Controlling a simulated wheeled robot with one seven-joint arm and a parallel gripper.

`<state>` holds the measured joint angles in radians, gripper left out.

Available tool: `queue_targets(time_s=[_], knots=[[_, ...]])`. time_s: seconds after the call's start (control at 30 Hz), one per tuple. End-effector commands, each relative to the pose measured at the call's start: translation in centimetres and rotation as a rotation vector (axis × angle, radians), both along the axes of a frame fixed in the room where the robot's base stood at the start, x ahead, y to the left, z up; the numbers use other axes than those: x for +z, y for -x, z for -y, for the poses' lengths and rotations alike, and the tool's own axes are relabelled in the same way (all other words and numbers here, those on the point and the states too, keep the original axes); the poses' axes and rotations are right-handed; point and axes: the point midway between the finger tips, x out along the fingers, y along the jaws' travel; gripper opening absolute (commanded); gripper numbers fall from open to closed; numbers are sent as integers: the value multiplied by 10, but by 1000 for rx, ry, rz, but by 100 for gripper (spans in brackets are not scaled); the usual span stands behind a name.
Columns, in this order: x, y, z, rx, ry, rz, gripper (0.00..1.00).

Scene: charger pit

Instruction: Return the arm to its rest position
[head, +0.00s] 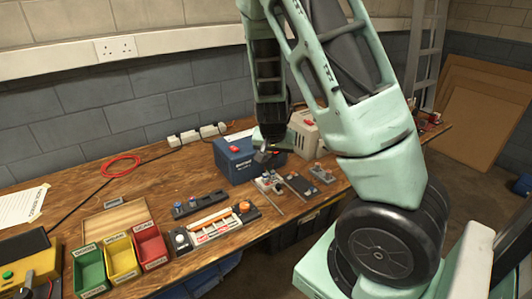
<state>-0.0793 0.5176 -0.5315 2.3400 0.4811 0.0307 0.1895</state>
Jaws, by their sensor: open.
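My mint-green arm rises on the right of the head view, folds over near the top edge and hangs down towards the workbench (160,210). My gripper (264,156) is at its lower end, small and dark, in front of the blue box (233,162). It looks open, and I see nothing held between its fingers. The wrist hides part of the blue box. I cannot tell the exact gap between gripper and box.
Small devices (285,185) lie just below the gripper. A long orange-and-white device (212,225) lies further left. Green, yellow and red bins (121,258) stand at the front left. A power strip (197,134) lies along the wall. A ladder (425,50) stands at the right.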

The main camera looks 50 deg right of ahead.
Motion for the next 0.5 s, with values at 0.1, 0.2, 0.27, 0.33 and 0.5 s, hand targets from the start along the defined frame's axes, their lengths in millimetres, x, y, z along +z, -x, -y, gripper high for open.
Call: queue_targets(time_s=[0.1, 0.2, 0.27, 0.33, 0.5], knots=[[0, 0, 0, 0, 0, 0, 43], [0, 0, 0, 0, 0, 0, 43], [0, 0, 0, 0, 0, 0, 43], [0, -1, -5, 13, -8, -1, 43], [7, -11, -70, 178, -96, -20, 43]])
